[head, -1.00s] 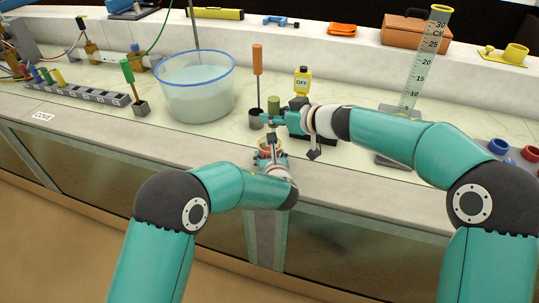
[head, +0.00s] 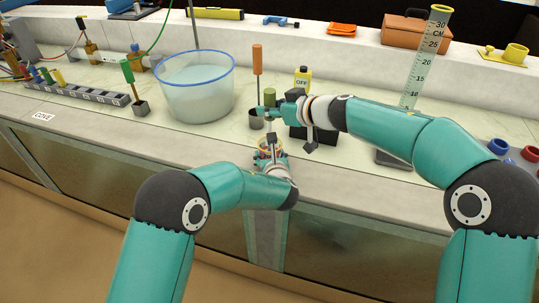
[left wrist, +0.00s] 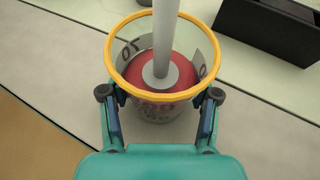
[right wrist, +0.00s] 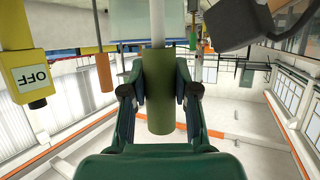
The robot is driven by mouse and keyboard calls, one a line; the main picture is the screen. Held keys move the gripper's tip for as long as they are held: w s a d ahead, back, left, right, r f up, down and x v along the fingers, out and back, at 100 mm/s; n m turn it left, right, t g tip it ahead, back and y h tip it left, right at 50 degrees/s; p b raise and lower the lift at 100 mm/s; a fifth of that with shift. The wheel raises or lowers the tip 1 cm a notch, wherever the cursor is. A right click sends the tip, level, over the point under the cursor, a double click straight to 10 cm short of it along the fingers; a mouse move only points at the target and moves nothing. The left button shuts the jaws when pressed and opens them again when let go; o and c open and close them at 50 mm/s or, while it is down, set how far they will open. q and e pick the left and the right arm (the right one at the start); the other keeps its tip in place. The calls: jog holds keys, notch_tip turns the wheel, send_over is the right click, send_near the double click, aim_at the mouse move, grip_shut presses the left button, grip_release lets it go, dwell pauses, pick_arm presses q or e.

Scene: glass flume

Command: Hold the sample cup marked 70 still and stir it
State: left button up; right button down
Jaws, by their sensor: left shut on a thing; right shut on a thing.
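The sample cup (left wrist: 150,106) is clear with a yellow-orange rim and red contents; a label marked 70 shows upside down through its wall. Its rim also shows in the head view (head: 262,152) at the bench's front edge. My left gripper (left wrist: 160,112) is shut on the cup, one finger on each side. A grey rod (left wrist: 165,35) stands in the cup, its wider grey end at the red contents. My right gripper (right wrist: 160,90) is shut on the stirrer's green handle (right wrist: 160,110), above the cup. In the head view the right arm partly covers the stirrer.
A large blue-rimmed bowl (head: 195,95) is to the left. A measuring cylinder (head: 423,65) stands to the right.

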jog(key=shift+r, duration=5.65)
pick_arm(q)
jog(key=o, duration=1.2)
